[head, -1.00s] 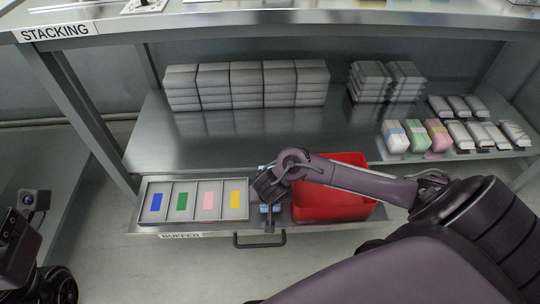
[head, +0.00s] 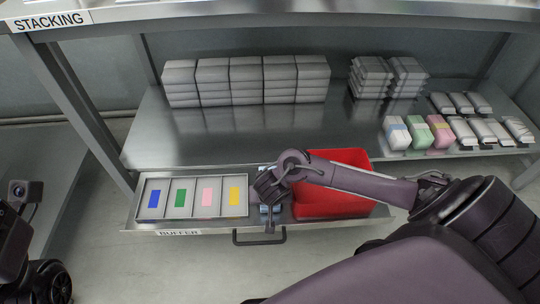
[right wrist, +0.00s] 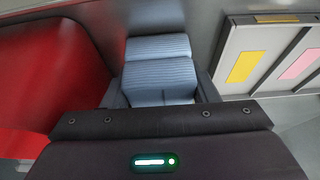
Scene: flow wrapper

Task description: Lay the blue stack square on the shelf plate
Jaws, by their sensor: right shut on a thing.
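The blue stack (right wrist: 160,80) is pale blue and ribbed in the right wrist view, between the fingers of my right gripper (right wrist: 160,93). In the head view, bits of pale blue (head: 276,209) show below the right gripper (head: 268,205), which is shut on the stack over the drawer, between the tray and the red bin. My gripper hides most of the stack there. The shelf plate (head: 190,137) is the grey metal surface behind the drawer, with a bare front part. My left gripper's fingers are not seen; only dark parts of mine show at the left edge.
The open drawer holds a tray (head: 194,216) with blue, green, pink and yellow labels, and a red bin (head: 325,207). Grey stacks (head: 245,80) stand at the back of the shelf. Wrapped packs (head: 420,133) sit at its right. The shelf's front left is clear.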

